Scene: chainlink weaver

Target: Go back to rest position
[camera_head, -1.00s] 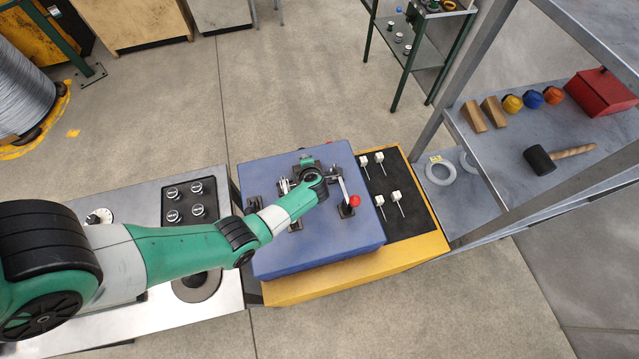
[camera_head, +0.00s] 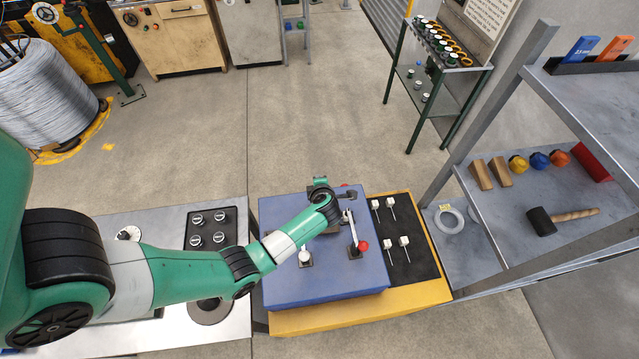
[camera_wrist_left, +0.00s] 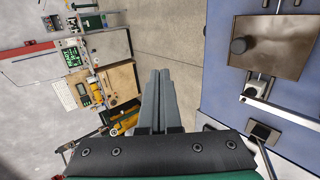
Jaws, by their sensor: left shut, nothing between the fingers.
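My left arm reaches in from the left in the head view, its wrist (camera_head: 325,203) over the far part of the blue bench top (camera_head: 290,292). The fingertips are hard to make out there. In the left wrist view my left gripper (camera_wrist_left: 158,76) is shut and empty, its two grey fingers side by side, beside the blue top (camera_wrist_left: 218,85) and above the floor. A red-knobbed lever (camera_head: 362,244) and a white knob (camera_head: 304,256) stand on the blue top, close to the arm. My right gripper is not in view.
A brown plate (camera_wrist_left: 272,45) with a dark knob sits on the blue top. A black mat (camera_head: 412,265) with several white pegs lies to the right. A grey shelf (camera_head: 470,222) with a mallet (camera_head: 545,222) stands further right. The floor (camera_head: 290,120) behind the bench is open.

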